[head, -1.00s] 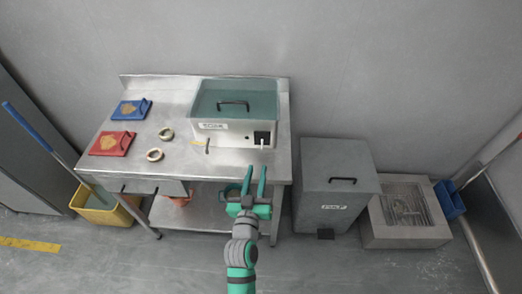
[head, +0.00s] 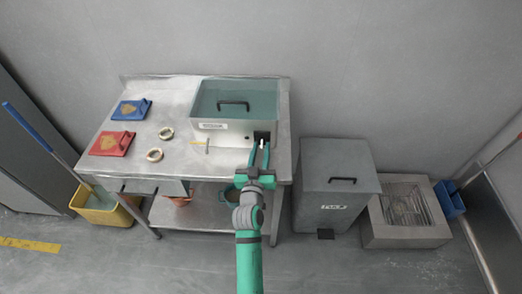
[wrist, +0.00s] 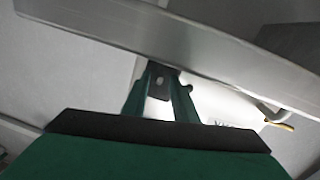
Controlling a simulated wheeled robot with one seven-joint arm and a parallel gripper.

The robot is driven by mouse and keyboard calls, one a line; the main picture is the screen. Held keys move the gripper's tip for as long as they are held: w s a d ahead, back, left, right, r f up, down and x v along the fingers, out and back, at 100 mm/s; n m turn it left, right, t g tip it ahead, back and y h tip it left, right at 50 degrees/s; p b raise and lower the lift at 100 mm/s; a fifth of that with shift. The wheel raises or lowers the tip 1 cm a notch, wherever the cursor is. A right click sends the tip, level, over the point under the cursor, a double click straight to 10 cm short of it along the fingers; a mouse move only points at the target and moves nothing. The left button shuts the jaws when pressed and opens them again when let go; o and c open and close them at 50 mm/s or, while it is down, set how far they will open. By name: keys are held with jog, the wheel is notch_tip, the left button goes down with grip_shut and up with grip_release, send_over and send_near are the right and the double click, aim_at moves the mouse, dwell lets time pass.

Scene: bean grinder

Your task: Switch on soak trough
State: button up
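The soak trough (head: 222,126) is a steel box with a teal lid and a black handle, standing at the right end of the steel table. Its front has a black panel (head: 262,134) with a small pale switch lever, now largely hidden by my gripper in the head view. In the wrist view the black panel (wrist: 158,74) and lever (wrist: 159,82) show just beyond the fingertips. My gripper (head: 261,147) has two teal fingers with a gap between them. They are at the panel, one on each side of the lever. I cannot tell whether they touch it.
A tap (head: 207,146) sticks out of the trough's front, left of my gripper. The table (head: 180,150) also carries a blue board (head: 131,109), a red board (head: 112,143) and two rings. A grey lidded bin (head: 338,180) stands right of the table. Wall space above is clear.

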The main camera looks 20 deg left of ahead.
grip_shut()
